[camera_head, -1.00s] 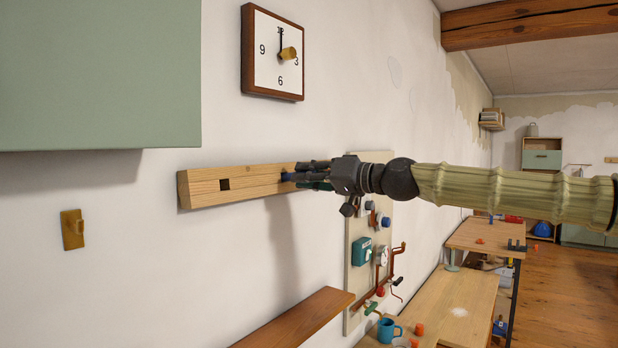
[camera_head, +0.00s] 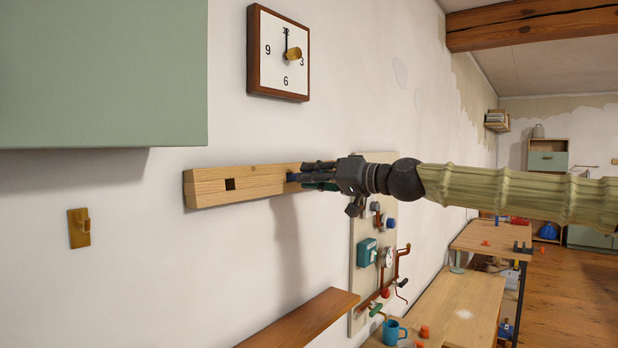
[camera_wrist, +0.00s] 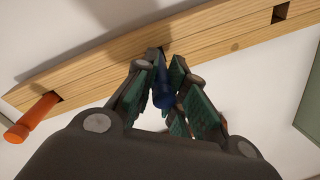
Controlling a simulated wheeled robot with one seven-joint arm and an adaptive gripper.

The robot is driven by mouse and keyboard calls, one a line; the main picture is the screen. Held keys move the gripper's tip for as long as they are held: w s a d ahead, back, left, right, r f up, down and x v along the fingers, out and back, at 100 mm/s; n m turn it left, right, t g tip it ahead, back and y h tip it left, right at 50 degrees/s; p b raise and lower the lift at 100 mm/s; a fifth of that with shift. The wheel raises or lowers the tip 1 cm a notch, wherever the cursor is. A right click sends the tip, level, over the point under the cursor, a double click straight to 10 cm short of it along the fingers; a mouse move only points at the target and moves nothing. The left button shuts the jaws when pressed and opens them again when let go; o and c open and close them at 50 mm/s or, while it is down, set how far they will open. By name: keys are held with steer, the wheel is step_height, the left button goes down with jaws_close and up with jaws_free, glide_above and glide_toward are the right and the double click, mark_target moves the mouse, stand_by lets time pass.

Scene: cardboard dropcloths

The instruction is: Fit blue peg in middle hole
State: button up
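A wooden beam (camera_head: 210,187) is fixed to the white wall. It also crosses the wrist view (camera_wrist: 100,68). My gripper (camera_head: 303,174) is at the beam's face, coming from the right in the head view. In the wrist view my gripper (camera_wrist: 167,72) has its fingertips closed around the blue peg (camera_wrist: 163,92), which points toward the beam. A bit of blue also shows at the fingertips in the head view (camera_head: 292,177). The middle hole is mostly hidden behind the fingertips and peg; how deep the peg sits I cannot tell.
An empty square hole (camera_head: 230,184) is at the beam's left in the head view. An orange peg (camera_wrist: 32,118) sticks out of the beam's other end in the wrist view. A clock (camera_head: 279,55), green cabinet (camera_head: 100,75), shelf (camera_head: 305,318) and valve panel (camera_head: 362,255) surround it.

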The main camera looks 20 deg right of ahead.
steer(key=shift+v, duration=5.5)
steer(key=shift+d+f, duration=0.1)
